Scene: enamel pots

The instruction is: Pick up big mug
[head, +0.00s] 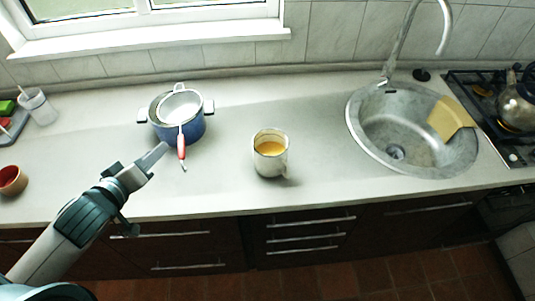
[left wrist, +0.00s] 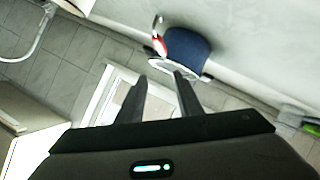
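The big mug (head: 270,163) is pale and stands upright on the counter, with an orange-yellow content inside. It is in the middle of the head view, left of the sink, and I cannot make it out in the left wrist view. My left gripper (head: 158,154) is well to the left of the mug, near the front of the blue pot. In the left wrist view its two fingers (left wrist: 160,76) are apart with nothing between them. My right gripper is not in view.
A blue pot (head: 190,131) with a red-handled strainer (head: 181,107) on it stands behind my left gripper. A round metal sink (head: 375,143) and a stove with a kettle (head: 517,105) are at right. A reddish-brown cup (head: 12,181) is far left. Counter around the mug is clear.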

